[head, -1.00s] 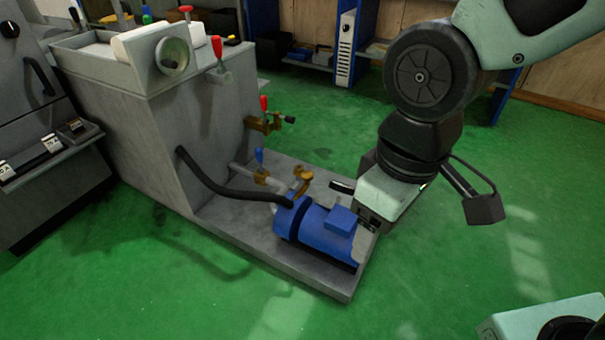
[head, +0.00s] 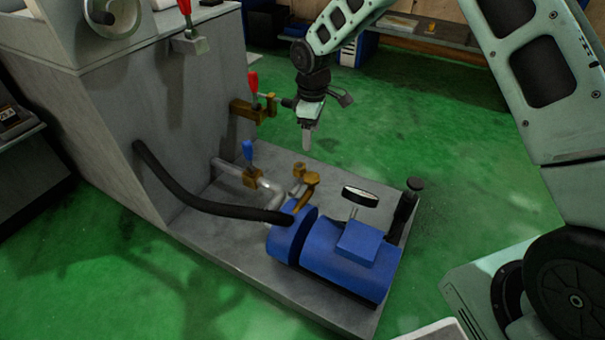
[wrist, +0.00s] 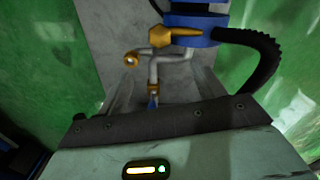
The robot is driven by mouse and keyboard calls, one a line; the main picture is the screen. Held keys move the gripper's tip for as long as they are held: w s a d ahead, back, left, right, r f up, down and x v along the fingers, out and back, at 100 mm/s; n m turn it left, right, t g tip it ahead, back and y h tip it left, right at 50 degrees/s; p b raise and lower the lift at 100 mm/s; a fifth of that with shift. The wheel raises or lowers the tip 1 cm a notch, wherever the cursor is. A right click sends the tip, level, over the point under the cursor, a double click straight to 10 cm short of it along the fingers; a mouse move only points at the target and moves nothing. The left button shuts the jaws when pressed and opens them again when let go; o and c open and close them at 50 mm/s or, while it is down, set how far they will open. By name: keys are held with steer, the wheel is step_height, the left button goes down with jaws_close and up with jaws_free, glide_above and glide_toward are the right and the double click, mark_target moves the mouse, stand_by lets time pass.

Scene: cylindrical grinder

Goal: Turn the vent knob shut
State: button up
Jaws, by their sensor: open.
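A small round brass knob (head: 299,170) stands on the pipework beside the blue pump (head: 345,255); it is the likeliest vent knob, but I cannot be sure. A brass piece with a round end also shows in the wrist view (wrist: 132,60). A brass fitting (head: 309,186) sits just by it, at the pump's end.
A blue-handled valve (head: 249,160) and a red-handled valve (head: 253,90) stand left of my gripper. A black hose (head: 190,203) arches to the pump. A black-topped post (head: 408,195) and a dark disc (head: 360,196) rise behind the pump.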

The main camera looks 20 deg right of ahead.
mark_target(310, 176)
step_height(310, 176, down, 17)
steer(key=b, duration=0.6)
steer(key=shift+b, duration=0.4)
steer(key=c, duration=1)
